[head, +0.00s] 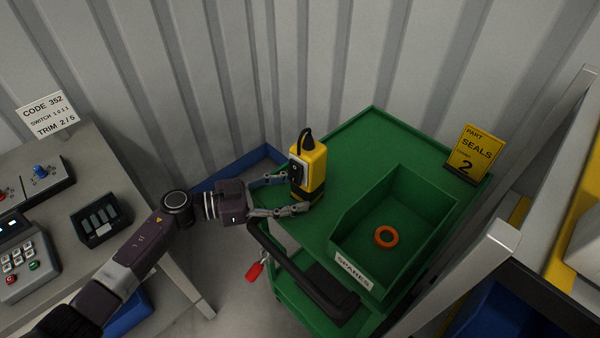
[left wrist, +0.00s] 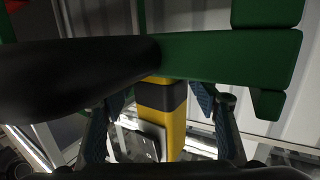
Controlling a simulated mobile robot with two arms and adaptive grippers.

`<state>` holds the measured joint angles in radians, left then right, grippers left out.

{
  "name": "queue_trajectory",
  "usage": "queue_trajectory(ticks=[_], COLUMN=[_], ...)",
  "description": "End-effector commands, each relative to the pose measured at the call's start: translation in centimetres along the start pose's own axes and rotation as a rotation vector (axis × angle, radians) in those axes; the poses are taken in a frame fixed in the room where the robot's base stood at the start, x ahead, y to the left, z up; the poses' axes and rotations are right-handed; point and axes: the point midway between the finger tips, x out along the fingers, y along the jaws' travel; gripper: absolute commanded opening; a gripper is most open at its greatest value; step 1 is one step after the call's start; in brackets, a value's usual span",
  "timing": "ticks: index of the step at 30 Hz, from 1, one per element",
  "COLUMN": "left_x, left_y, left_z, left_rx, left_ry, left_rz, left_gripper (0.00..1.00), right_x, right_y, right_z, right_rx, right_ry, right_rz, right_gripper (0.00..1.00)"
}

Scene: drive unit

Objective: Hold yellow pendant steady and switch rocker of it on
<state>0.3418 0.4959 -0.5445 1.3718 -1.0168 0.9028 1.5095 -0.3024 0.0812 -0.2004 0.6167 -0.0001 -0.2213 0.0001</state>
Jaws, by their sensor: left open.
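The yellow pendant (head: 313,170) stands upright at the left edge of the green cart top, with a black base and a black cable looping from its top. Its dark switch panel (head: 295,167) faces left; the rocker's position is too small to tell. My left gripper (head: 291,193) is open, with its two fingers reaching along either side of the pendant's lower part. In the left wrist view the pendant (left wrist: 174,124) lies between the spread fingers, with its black band and a grey plate (left wrist: 151,138) visible. Finger contact cannot be made out. My right gripper is not in view.
The green cart (head: 371,128) carries a green bin (head: 410,187) with an orange ring (head: 386,237), and a yellow seals sign (head: 473,152). Its black handle (head: 300,275) is close below my left gripper. A grey desk (head: 85,160) with control boxes stands left. A ribbed wall closes the back.

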Motion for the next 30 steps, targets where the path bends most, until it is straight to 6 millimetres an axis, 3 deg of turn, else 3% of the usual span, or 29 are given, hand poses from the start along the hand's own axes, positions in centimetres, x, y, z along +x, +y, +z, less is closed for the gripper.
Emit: queue_trajectory(ticks=[6,17,30], left_x=[1.8,2.1,2.1], left_y=[0.0,0.0,0.0], left_z=[-0.1,0.0,0.0], left_rx=[0.0,0.0,0.0], left_ry=[0.001,0.0,0.0], left_rz=[0.0,0.0,0.001], left_gripper=[0.55,0.55,0.09], right_x=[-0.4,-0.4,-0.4], right_y=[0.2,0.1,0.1], right_z=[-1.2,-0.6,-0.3], right_rx=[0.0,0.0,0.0], right_ry=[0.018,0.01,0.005], right_rz=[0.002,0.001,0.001], right_gripper=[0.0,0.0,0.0])
